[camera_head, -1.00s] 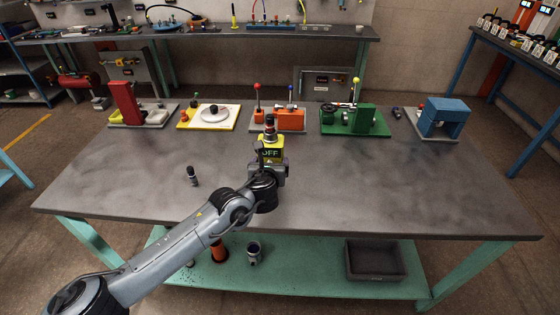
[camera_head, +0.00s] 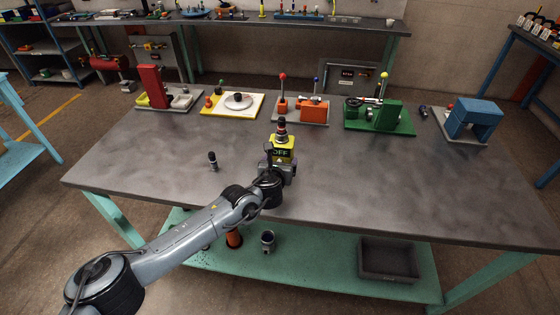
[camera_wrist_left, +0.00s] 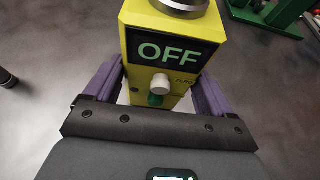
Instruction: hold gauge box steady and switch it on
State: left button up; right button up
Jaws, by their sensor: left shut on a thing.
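The yellow gauge box (camera_head: 283,148) stands upright on the grey table, with a dark and red fitting on top. In the left wrist view the gauge box (camera_wrist_left: 145,25) fills the top middle; its dark display reads OFF, and a white knob (camera_wrist_left: 160,81) and a green button (camera_wrist_left: 155,100) sit below it. My left gripper (camera_head: 278,166) is shut on the gauge box from the front, and its purple fingers lie along both sides of the box in the left wrist view. My right gripper is not in view.
A small dark cylinder (camera_head: 212,160) stands to the left of the box. Behind are a red station (camera_head: 150,86), a white disc on a yellow board (camera_head: 238,101), an orange block (camera_head: 312,110), a green station (camera_head: 388,114) and a blue press (camera_head: 474,117). The table's right side is clear.

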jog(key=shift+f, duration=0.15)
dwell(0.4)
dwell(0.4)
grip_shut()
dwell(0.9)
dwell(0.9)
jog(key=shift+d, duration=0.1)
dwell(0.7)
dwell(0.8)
